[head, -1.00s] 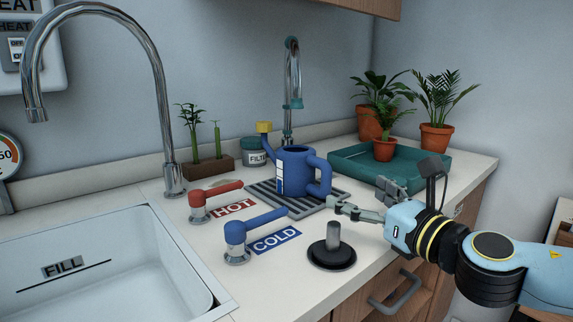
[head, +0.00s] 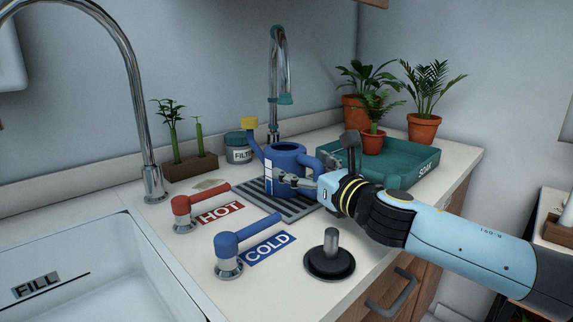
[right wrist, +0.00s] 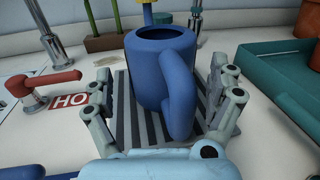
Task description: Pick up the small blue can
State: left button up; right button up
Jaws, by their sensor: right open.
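The small blue can (head: 284,165) is a watering can with a yellow spout tip and a loop handle. It stands upright on a dark slatted drain mat (head: 298,211) on the counter. It also shows in the right wrist view (right wrist: 160,75), handle toward the camera. My right gripper (head: 308,171) is open at the can's handle side. In the right wrist view my right gripper (right wrist: 163,88) has one finger to each side of the can, with gaps visible. The head view hides part of the handle. My left gripper is not in view.
A red HOT lever (head: 203,202) and a blue COLD lever (head: 244,240) stand left of the can. A green tray (head: 408,178) with potted palms is to the right. A chrome tap (head: 276,90) rises behind.

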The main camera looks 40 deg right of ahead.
jog(key=shift+w+d, duration=0.15)
jog(key=shift+w, duration=0.7)
grip_shut()
